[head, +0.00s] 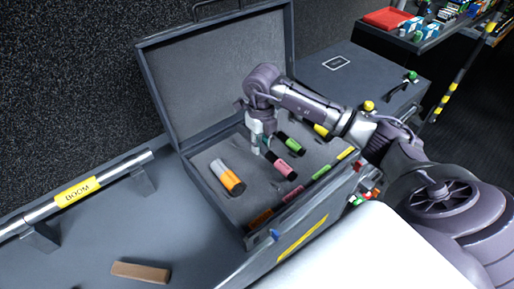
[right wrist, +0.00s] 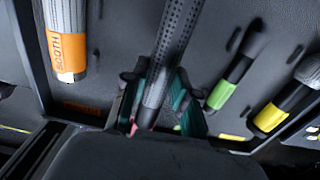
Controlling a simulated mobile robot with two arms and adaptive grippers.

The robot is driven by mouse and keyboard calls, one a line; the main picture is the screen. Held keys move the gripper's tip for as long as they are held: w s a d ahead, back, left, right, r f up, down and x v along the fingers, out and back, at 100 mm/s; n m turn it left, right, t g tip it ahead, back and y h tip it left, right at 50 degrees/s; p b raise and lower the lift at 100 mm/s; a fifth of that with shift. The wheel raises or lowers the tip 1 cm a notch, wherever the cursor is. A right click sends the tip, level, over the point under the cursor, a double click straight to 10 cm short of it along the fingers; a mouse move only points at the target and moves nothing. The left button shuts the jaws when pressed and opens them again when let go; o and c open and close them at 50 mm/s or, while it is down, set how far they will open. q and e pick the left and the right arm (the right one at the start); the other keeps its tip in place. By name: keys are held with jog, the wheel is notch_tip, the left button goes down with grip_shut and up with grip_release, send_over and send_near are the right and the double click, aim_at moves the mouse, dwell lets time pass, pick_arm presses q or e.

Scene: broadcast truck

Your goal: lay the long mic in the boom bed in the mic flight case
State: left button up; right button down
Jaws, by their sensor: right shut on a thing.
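The mic flight case (head: 218,62) stands open on the counter, its lid raised at the back. My right gripper (head: 257,147) reaches down into it and is shut on a long, dark, perforated mic (right wrist: 180,30). In the head view the pink-banded mic (head: 280,166) extends from below the fingers and seems to be this one. In the right wrist view the mic runs between the fingers (right wrist: 160,100), which hide part of it. I cannot tell whether it touches the foam. My left gripper is not in view.
An orange-banded mic (head: 228,179), a green-banded mic (head: 289,143) and a yellow-banded mic (head: 322,130) lie in the case. Coloured labels (head: 321,170) line its front. A pole marked BOOM (head: 110,178) and a brown block (head: 141,272) are on the left.

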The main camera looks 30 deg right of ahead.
aim_at(257, 158)
jog(key=shift+w+a+f, duration=0.15)
jog(key=shift+w+f, duration=0.15)
jog(key=shift+w, duration=0.25)
jog(key=shift+w+a+f, duration=0.1)
jog(key=shift+w+f, duration=0.15)
jog(key=shift+f, duration=0.1)
notch_tip(257, 158, down, 3)
jog(key=shift+f+p, duration=0.15)
jog(key=shift+p, duration=0.5)
jog(key=shift+f, duration=0.2)
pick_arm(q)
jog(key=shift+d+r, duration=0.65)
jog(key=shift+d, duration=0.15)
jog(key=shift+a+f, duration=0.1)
pick_arm(e)
jog(key=shift+f, duration=0.1)
jog(key=c, duration=0.9)
grip_release()
